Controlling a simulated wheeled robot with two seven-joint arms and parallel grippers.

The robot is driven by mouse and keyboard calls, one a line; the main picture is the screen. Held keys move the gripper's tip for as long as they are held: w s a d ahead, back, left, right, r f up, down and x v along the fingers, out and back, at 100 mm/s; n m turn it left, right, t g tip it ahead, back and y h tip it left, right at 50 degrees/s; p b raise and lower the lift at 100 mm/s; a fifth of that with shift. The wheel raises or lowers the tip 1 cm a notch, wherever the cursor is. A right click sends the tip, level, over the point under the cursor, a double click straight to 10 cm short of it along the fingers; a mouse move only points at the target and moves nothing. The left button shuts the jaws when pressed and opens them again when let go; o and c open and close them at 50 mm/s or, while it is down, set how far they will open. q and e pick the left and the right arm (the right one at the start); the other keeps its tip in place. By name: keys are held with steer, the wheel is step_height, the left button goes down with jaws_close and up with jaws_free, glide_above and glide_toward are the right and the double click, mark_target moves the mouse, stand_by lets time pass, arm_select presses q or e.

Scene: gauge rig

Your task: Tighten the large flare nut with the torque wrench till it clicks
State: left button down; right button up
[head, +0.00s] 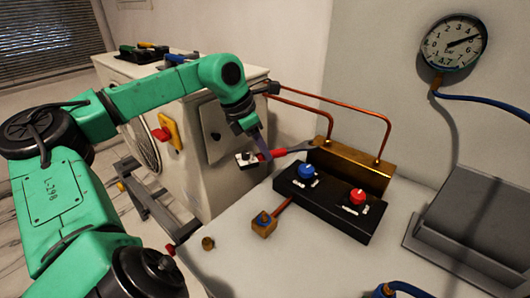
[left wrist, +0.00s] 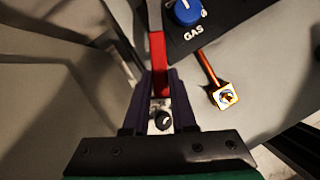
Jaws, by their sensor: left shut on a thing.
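My left gripper (head: 262,148) is shut on the torque wrench (head: 273,155) by its red handle. The wrench lies roughly level, with a white-and-black end to the left and its grey open jaw to the right, close to the left end of the brass block. Whether the jaw touches anything there I cannot tell. In the left wrist view the red handle (left wrist: 158,62) runs up between the purple fingers (left wrist: 160,95), and the jaw is out of frame. I cannot make out the large flare nut for certain. My right gripper is not in view.
A black manifold (head: 325,207) with blue and red knobs stands before the brass block (head: 355,170), where copper pipes (head: 345,110) come down. A white cabinet (head: 190,120) is behind my arm. A dial gauge (head: 454,43) hangs at right. The front worktop (head: 310,260) is mostly clear.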

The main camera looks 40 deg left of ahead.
arm_select(q)
steer(key=shift+r+p, duration=2.1)
steer(key=shift+r, duration=0.25)
